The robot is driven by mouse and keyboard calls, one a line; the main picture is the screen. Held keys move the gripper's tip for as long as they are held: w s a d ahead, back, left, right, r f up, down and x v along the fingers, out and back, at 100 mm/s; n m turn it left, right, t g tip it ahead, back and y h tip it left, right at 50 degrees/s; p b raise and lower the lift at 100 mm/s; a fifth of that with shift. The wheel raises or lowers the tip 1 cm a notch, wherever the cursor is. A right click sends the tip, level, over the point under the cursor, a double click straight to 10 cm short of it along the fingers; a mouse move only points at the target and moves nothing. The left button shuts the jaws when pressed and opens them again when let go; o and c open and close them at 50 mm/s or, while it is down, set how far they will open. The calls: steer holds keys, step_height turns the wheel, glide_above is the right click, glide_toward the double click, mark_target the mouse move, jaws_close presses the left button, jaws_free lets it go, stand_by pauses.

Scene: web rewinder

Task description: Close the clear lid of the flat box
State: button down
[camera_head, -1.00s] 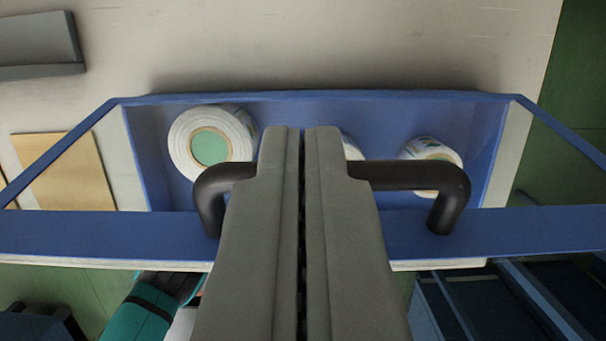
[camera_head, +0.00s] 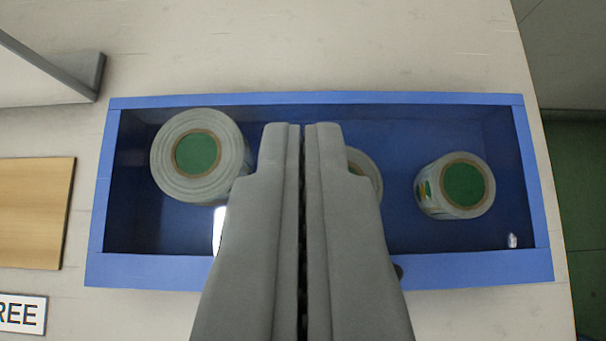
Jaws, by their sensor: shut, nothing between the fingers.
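The flat blue box (camera_head: 525,180) lies on the pale table, with rolls of labels inside. Its clear lid, in a blue frame (camera_head: 480,268), lies down over the box; bright reflections show on the pane, and its rim lines up with the box outline. A small piece of the black handle (camera_head: 398,271) shows beside my gripper; the rest is hidden behind it. My gripper (camera_head: 302,130) is shut and empty, in front of the middle of the lid. I cannot tell whether it touches the lid.
A large white roll (camera_head: 200,157) is at left in the box, a smaller one (camera_head: 458,186) at right, and another is partly hidden behind my gripper. A wooden board (camera_head: 35,212), a sign (camera_head: 22,313) and a grey-edged panel (camera_head: 40,75) lie to the left. The table ends at the right.

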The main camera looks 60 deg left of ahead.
steer(key=s+d+f, duration=0.4)
steer(key=d+f, duration=0.1)
steer(key=f, duration=0.5)
steer(key=shift+d, duration=0.15)
steer(key=shift+s+f, duration=0.1)
steer(key=shift+s, duration=0.05)
stand_by(0.4)
